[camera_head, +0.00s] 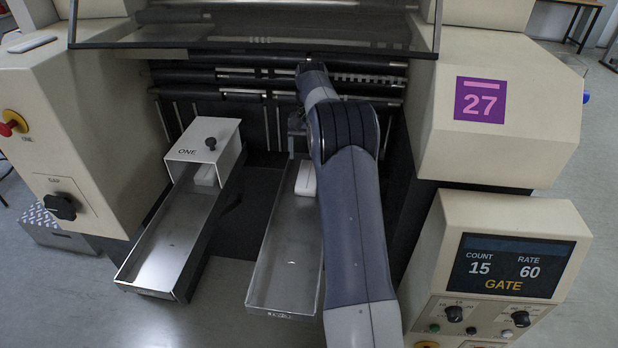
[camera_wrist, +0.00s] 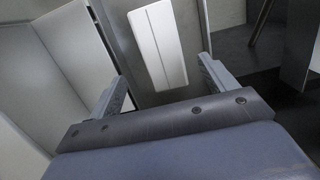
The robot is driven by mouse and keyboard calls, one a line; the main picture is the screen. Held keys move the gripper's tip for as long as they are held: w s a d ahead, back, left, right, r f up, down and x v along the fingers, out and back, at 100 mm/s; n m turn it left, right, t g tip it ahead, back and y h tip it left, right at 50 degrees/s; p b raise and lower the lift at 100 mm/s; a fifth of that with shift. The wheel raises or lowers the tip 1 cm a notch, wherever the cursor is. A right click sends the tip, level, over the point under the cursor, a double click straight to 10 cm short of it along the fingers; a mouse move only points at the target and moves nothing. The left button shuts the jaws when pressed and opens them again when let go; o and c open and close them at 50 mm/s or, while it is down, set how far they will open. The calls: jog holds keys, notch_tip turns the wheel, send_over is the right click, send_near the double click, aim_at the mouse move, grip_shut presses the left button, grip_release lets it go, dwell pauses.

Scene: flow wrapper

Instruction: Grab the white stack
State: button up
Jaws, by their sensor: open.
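A white stack (camera_head: 306,178) lies at the far end of the right metal tray (camera_head: 284,287), lengthwise along it. In the wrist view the white stack (camera_wrist: 157,45) is a long pale block with a lengthwise line, lying ahead of and between the two fingers. My gripper (camera_wrist: 163,72) is open and empty, with a gap on both sides of the stack. In the head view my gripper (camera_head: 297,125) is partly hidden by my arm, above the tray's far end. A second white block (camera_head: 205,175) sits in the left tray (camera_head: 166,250), partly under its cover.
A cover marked ONE (camera_head: 205,140) with a black knob stands over the left tray's far end. Dark rollers (camera_head: 240,95) run across behind the trays, below a raised clear guard (camera_head: 250,28). A control panel (camera_head: 508,265) reading GATE stands at right.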

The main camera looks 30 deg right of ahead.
aim_at(308, 173)
jog(key=shift+s+a+f, duration=0.1)
jog(key=shift+f, duration=0.95)
jog(key=shift+s+a+f, duration=0.1)
jog(key=shift+a+f, duration=0.05)
jog(key=shift+f, duration=0.9)
jog(key=shift+s+a+f, duration=0.1)
jog(key=shift+f, duration=0.95)
jog(key=shift+c, duration=0.2)
